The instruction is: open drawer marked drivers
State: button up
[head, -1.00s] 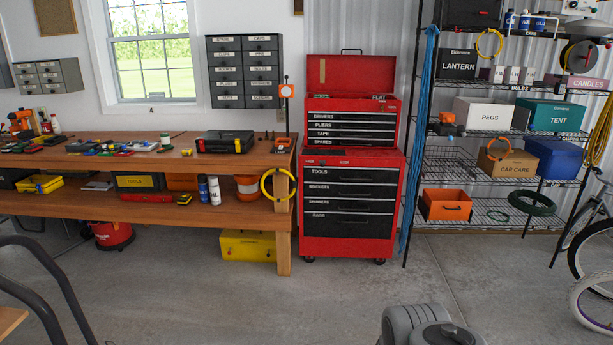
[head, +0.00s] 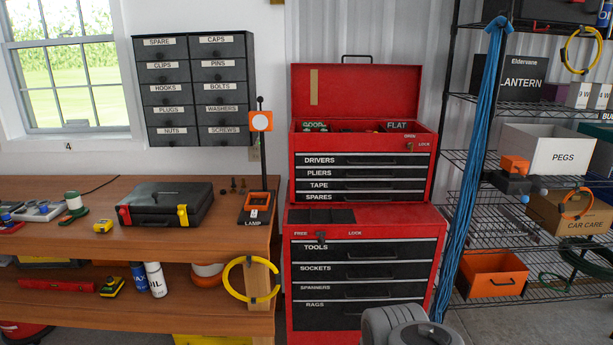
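The drawer marked DRIVERS (head: 345,160) is the top drawer of the upper red tool chest (head: 432,170), in the middle of the head view. It is shut, flush with the PLIERS, TAPE and SPARES drawers below it. The chest's lid (head: 355,92) is up and its top tray holds small items. A sliding latch marked OPEN and LOCK (head: 408,142) is on the chest's upper right front; its setting is too small to tell. A grey part of my arm (head: 405,325) shows at the bottom, in front of the lower cabinet. My gripper is not in view.
The chest stands on a red cabinet (head: 437,222) with its own FREE and LOCK latch. A wooden workbench (head: 150,250) with a lamp (head: 258,200) stands close on the left. A blue rope (head: 470,190) and a wire shelf rack (head: 465,110) stand on the right.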

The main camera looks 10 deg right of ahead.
aim_at(344, 158)
jog(key=i, duration=1.95)
jog(key=u, duration=1.3)
